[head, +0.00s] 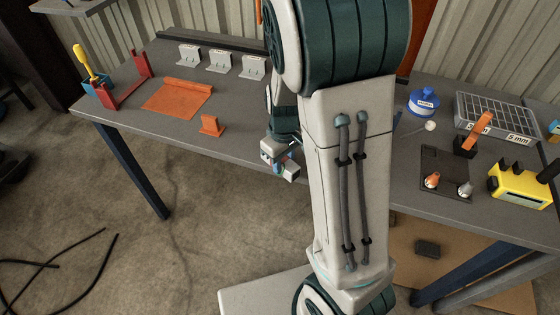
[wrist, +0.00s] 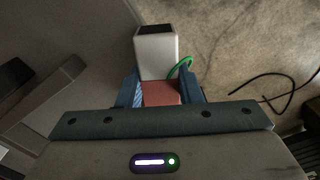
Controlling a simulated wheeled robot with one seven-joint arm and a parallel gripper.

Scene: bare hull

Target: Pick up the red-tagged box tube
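The box tube (wrist: 156,55) is pale, square in section and has a dark open end; it shows in the wrist view. A red band (wrist: 160,92) covers its near part, between the two blue fingers of my gripper (wrist: 160,92). The fingers press against both sides of the red part, so my gripper is shut on the tube. A green loop (wrist: 183,68) hangs at the tube's right side. In the head view my gripper (head: 280,160) is small, at the bench's front edge left of my arm. The tube's detail there is too small to tell.
The grey bench (head: 235,150) carries an orange mat (head: 178,96), a red bracket (head: 124,80), an orange stand (head: 211,125) and several pale angle brackets. Right of my arm are a blue tape roll (head: 424,103), a grid bin (head: 497,115) and a yellow device (head: 522,186). Black cables lie on the floor.

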